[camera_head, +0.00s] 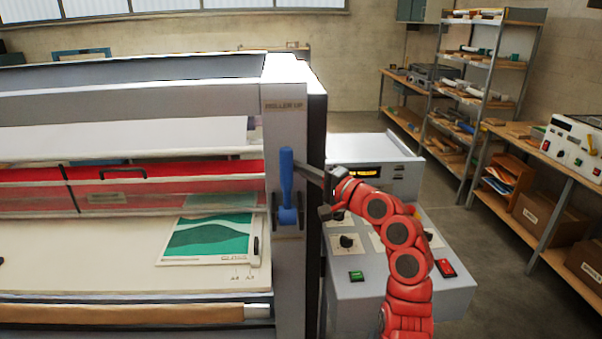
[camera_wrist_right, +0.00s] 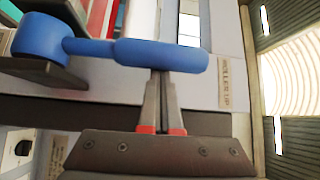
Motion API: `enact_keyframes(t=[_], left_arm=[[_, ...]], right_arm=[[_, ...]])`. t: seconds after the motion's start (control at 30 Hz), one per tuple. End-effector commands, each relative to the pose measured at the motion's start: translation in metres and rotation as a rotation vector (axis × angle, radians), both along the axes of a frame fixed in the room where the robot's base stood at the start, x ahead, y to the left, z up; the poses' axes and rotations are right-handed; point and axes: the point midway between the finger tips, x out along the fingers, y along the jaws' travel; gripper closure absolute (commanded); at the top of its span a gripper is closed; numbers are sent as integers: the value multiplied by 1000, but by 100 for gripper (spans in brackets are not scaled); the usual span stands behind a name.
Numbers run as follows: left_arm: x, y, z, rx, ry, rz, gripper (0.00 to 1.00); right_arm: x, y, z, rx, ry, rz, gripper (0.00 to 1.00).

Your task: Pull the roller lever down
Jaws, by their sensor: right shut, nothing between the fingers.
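The blue roller lever (camera_head: 286,178) stands upright on the grey end post of the laminator, its hub low and its handle pointing up toward the "ROLLER UP" label (camera_head: 285,105). In the right wrist view the lever handle (camera_wrist_right: 160,55) lies across the picture, with its round hub (camera_wrist_right: 40,38) at the left. My right gripper (camera_head: 300,166) is at the right side of the handle. Its fingers are shut and empty, and the fingertips (camera_wrist_right: 160,76) meet the handle's edge in the wrist picture; I cannot tell whether they touch it. My left gripper is not in view.
A grey control console (camera_head: 400,286) with knobs and buttons stands right of the post, under my right arm. A green print (camera_head: 210,240) lies on the laminator bed. Shelves (camera_head: 490,75) and a workbench (camera_head: 570,170) line the right side.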

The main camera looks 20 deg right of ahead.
Motion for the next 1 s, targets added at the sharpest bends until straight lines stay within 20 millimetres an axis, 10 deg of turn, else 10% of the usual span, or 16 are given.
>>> enact_keyframes(t=[0.47, 1.0], left_arm=[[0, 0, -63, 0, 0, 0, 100], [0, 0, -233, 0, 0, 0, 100]], right_arm=[[-23, 8, -15, -46, -174, 4, 100], [-79, 23, -49, -183, -647, 4, 100]])
